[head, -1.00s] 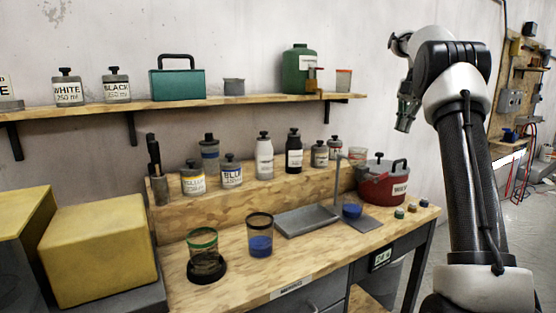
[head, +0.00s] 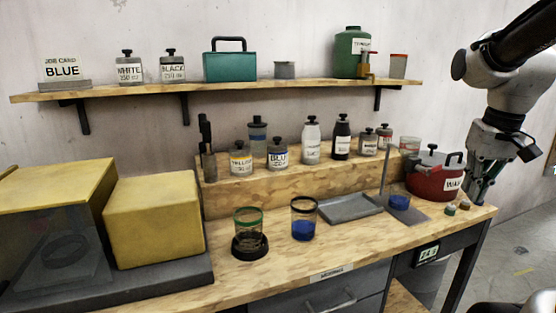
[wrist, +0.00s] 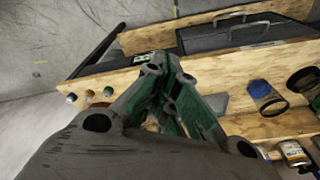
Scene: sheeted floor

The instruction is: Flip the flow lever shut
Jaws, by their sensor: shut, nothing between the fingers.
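A green canister (head: 352,54) with a white label stands on the wall shelf in the head view. A small brass-coloured tap (head: 367,68) is at its front right, with a slim upright part on top that may be the flow lever; its exact position is too small to tell. My gripper (head: 474,196) points down at the right end of the bench, beside the red lidded pot (head: 430,181), well below and right of the tap. In the wrist view my gripper (wrist: 163,68) has its green-and-grey fingers together and empty. The tap is not visible there.
A clear cup with an orange rim (head: 398,66) stands right of the tap on the shelf (head: 230,90). Below, several bottles line the bench riser (head: 330,173). A blue-filled cup (head: 304,222) and a grey tray (head: 350,208) are on the bench. Air before the shelf is clear.

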